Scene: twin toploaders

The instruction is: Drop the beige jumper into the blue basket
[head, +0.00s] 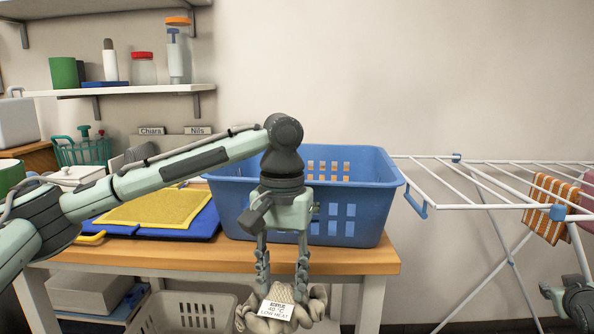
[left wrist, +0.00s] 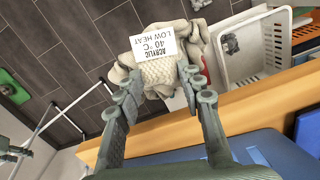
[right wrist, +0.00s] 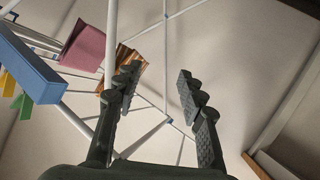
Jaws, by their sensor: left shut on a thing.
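The beige jumper (head: 262,323) is a crumpled knit bundle with a white care label reading acrylic, 40 °C, low heat. My left gripper (head: 283,284) is shut on it and holds it in front of the table's front edge. The jumper (left wrist: 160,72) also shows between the fingertips in the left wrist view. The blue basket (head: 365,207) stands upright on the table, behind my left gripper; my left arm hides part of its front and rim. My right gripper (right wrist: 158,85) is open and empty, near the drying rack; only part of my right arm shows at the head view's lower right.
The wooden table (head: 340,262) also bears a yellow cloth (head: 155,208) on a blue one. A white basket (head: 188,312) sits below. A white drying rack (head: 480,205) with an orange striped cloth (head: 550,205) stands right. Shelves hang at upper left.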

